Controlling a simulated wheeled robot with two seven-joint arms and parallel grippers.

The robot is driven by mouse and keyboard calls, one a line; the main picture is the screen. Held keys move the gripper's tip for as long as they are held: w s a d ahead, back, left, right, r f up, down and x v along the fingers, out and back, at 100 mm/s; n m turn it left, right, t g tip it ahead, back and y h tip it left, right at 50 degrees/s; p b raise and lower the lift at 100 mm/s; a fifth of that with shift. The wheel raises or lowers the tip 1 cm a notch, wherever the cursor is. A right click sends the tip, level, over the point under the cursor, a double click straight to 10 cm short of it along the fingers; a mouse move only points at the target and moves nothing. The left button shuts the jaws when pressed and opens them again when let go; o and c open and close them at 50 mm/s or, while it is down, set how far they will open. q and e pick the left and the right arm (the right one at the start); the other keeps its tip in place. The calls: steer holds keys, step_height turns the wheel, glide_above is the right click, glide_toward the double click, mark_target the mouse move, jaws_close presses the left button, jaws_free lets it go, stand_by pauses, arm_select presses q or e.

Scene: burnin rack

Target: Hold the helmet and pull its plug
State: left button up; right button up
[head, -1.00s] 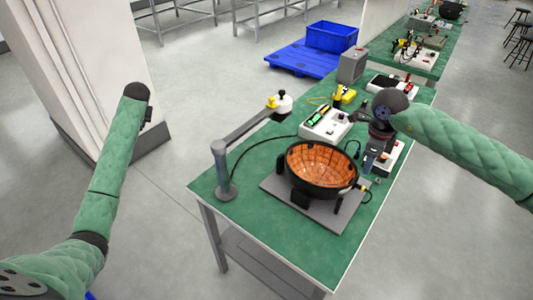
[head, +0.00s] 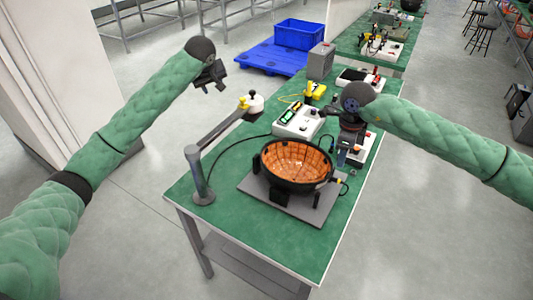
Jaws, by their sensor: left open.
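The helmet (head: 297,162) is a black shell lying open side up, with an orange padded inside, on a grey plate (head: 262,189) on the green table. A small yellow connector (head: 339,181), which looks like its plug, sits at the right rim with a dark cable beside it. My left gripper (head: 212,83) is open and empty, in the air beyond the table's left edge, well apart from the helmet. My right gripper (head: 343,155) points down just behind and right of the helmet, near the rim. Its fingers are small and dark, so I cannot tell their opening or any contact.
A grey post with an arm (head: 200,172) stands at the table's left corner, its arm reaching toward a white-and-black round piece (head: 256,101). A white instrument box (head: 298,121) lies behind the helmet. A grey box (head: 321,60) stands further back. The table's front part is clear.

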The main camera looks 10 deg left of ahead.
arm_select(q)
steer(key=s+d, duration=0.2)
steer(key=d, duration=0.6)
steer(key=n+g+h, duration=0.1)
steer(key=g+h, duration=0.1)
steer(key=g, duration=0.3)
glide_above(268, 167)
steer(key=f, duration=1.1)
steer(key=shift+a+f, duration=0.3)
steer(key=shift+f, duration=0.05)
steer(key=shift+s+d+f, duration=0.1)
steer(key=shift+s+f, duration=0.1)
steer(key=shift+f, duration=0.35)
steer(key=shift+w+d+f, duration=0.15)
steer(key=shift+f, duration=1.6)
steer(key=shift+w+d+f, duration=0.1)
steer(key=shift+d+f, duration=0.05)
steer(key=shift+f, duration=1.55)
jaws_close()
